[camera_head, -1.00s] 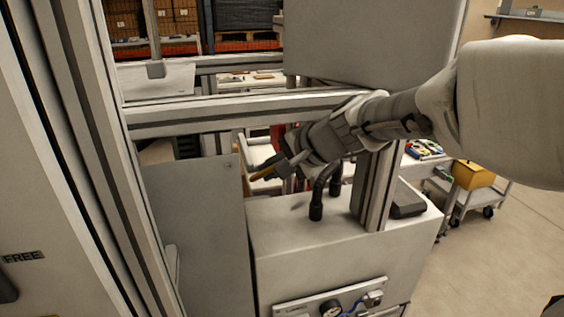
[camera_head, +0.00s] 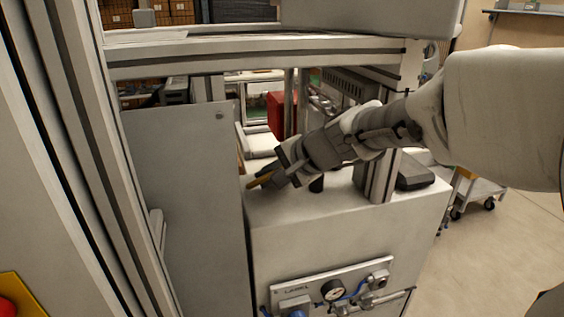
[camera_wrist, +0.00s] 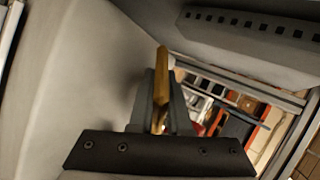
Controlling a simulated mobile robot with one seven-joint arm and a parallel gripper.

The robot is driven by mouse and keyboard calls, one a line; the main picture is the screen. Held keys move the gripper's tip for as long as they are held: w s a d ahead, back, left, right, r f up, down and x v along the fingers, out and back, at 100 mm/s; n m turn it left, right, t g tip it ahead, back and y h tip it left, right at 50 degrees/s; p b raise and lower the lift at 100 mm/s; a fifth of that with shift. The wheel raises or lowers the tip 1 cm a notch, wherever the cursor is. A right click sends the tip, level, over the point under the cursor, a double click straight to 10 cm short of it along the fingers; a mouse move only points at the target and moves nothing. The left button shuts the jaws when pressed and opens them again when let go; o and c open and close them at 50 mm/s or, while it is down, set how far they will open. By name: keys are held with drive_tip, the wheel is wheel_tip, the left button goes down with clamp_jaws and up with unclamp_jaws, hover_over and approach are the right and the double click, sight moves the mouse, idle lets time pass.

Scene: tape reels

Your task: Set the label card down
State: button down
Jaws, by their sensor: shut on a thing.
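The label card (camera_wrist: 162,85) shows in the wrist view as a thin yellow-brown strip seen edge-on between the two fingers of my gripper (camera_wrist: 160,105). In the head view my gripper (camera_head: 268,178) points down and left, and the card (camera_head: 260,180) sticks out as a small orange-brown piece at its tip. The gripper is shut on the card. It is close above the left part of the top of a grey cabinet (camera_head: 320,208). I cannot tell whether the card touches that top. The card's printed face does not show.
An upright grey panel (camera_head: 185,190) stands just left of my gripper. A metal frame post (camera_head: 378,178) and a dark flat box (camera_head: 414,175) are to the right. A frame beam (camera_head: 250,55) crosses above. A gauge (camera_head: 333,290) sits on the cabinet's front.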

drive_tip(key=c, duration=1)
unclamp_jaws()
drive_tip(key=shift+p+v, duration=1.35)
drive_tip(key=shift+v, duration=2.6)
wheel_tip(320, 180, up, 8)
drive_tip(key=s+d+p, duration=0.2)
drive_tip(key=p, duration=0.4)
drive_tip(key=s+d+f+n+h, duration=0.2)
drive_tip(key=s+d, duration=0.1)
drive_tip(key=s, duration=0.2)
drive_tip(key=s+d+f+n+h, duration=0.3)
drive_tip(key=s+d, duration=0.1)
drive_tip(key=s, duration=0.2)
drive_tip(key=s+d+f+n+g+h, duration=0.1)
drive_tip(key=s+d+f+n+h, duration=0.1)
drive_tip(key=s, duration=0.4)
drive_tip(key=shift+s+d+f+n, duration=0.1)
drive_tip(key=shift+d+n, duration=0.25)
drive_tip(key=shift+d, duration=0.15)
drive_tip(key=shift+s+d+f+n, duration=0.1)
drive_tip(key=shift+d+n, duration=0.25)
drive_tip(key=shift+d, duration=0.1)
